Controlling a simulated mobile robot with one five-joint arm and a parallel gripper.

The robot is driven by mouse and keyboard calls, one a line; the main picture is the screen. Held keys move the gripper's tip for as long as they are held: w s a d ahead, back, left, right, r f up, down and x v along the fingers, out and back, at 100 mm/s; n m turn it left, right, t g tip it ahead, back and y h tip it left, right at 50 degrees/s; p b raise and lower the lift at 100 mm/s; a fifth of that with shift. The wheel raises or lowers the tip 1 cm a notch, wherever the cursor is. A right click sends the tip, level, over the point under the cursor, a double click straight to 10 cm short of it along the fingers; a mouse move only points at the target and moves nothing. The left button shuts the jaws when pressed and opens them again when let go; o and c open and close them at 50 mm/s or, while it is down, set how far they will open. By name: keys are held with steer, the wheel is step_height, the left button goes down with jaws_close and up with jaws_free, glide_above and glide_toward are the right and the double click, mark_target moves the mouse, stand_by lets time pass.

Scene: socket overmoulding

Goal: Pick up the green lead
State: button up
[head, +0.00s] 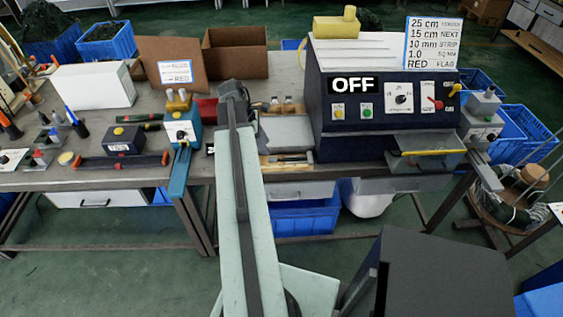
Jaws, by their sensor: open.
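My arm reaches forward from the bottom of the head view over the bench. My gripper (233,91) is the dark end of the arm, above the bench between the blue-and-yellow press and the big machine. Its fingertips are too small and foreshortened to make out, and I see nothing held. I cannot pick out a green lead for certain. A thin dark green and red item (140,118) lies on the bench left of the press, too small to identify. The arm hides part of the bench top and front edge.
A dark machine (350,105) with an OFF display stands right of my arm. The small press (181,130) stands close on the left. Cardboard boxes (234,54) stand behind. A white box (94,86) and hand tools fill the left bench (95,180).

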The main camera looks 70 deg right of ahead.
mark_target(275, 158)
steer(key=b+x, duration=0.2)
steer(key=shift+f, duration=0.35)
steer(key=b+x, duration=0.4)
steer(key=x, duration=0.1)
steer(key=shift+s+d+b, duration=0.1)
steer(key=shift+s+b, duration=0.15)
steer(key=shift+b, duration=0.05)
steer(key=shift+r, duration=0.2)
jaws_close()
